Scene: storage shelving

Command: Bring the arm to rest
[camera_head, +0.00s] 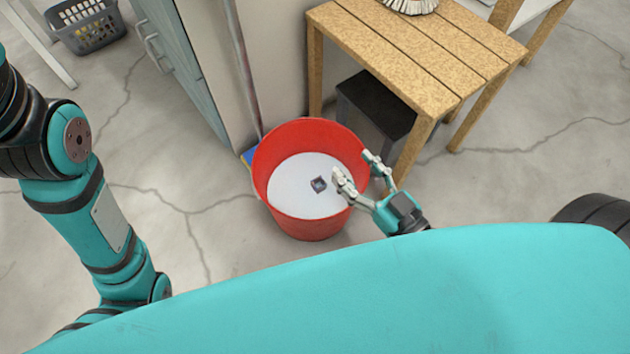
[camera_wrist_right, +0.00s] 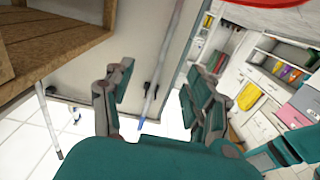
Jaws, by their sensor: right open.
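My right gripper (camera_head: 357,176) is open over the right rim of a red bucket (camera_head: 285,225) in the head view. No object shows between its fingers. In the right wrist view the two fingers of the right gripper (camera_wrist_right: 160,100) stand apart with a gap between them. A small dark object (camera_head: 318,184) lies on the white inside of the bucket, left of the fingertips. My left arm (camera_head: 110,215) comes down the left side of the head view, and its gripper is outside the picture.
A wooden slatted table (camera_head: 410,50) stands just right of the bucket, with a dark stool (camera_head: 375,105) under it. A grey-blue cabinet (camera_head: 185,60) stands behind left. A grey basket (camera_head: 85,25) is at the far left. The floor left of the bucket is clear.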

